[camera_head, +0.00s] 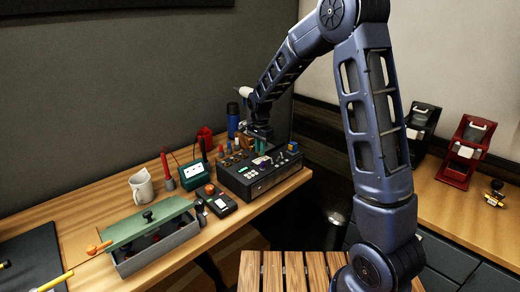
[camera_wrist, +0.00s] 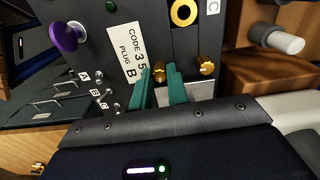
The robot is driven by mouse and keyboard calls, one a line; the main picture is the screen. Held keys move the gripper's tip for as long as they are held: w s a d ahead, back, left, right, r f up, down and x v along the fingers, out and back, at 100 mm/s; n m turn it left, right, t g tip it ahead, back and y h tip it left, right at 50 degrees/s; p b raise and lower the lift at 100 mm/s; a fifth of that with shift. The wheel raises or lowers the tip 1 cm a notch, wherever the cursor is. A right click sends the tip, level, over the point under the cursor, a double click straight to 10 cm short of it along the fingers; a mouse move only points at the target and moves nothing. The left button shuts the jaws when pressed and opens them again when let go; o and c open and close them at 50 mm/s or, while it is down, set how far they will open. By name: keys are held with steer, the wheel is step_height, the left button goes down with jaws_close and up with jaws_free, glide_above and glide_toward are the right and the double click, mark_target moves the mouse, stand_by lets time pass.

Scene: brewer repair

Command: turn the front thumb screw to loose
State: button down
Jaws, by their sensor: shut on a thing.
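In the wrist view a brass thumb screw (camera_wrist: 158,73) sits on a dark panel, between the tips of my gripper's (camera_wrist: 161,76) two green fingers. My gripper is shut on it; the fingers hide part of it. A second brass thumb screw (camera_wrist: 206,68) stands free just to the right. In the head view my gripper (camera_head: 262,146) points down over the back of a black unit (camera_head: 262,184) on the wooden bench; the held screw is too small to make out there.
A white label (camera_wrist: 126,52), a purple knob (camera_wrist: 65,37) and a yellow ring (camera_wrist: 183,12) lie close around the fingers. Left of the unit are a green meter (camera_head: 193,174), a handheld device (camera_head: 221,204), a white mug (camera_head: 141,188) and a grey box (camera_head: 160,248) with a green lid.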

steer(key=shift+n, duration=1.6)
steer(key=c, duration=1.4)
jaws_free()
steer(key=shift+o, duration=0.2)
step_height(320, 180, up, 11)
steer(key=shift+f, duration=0.1)
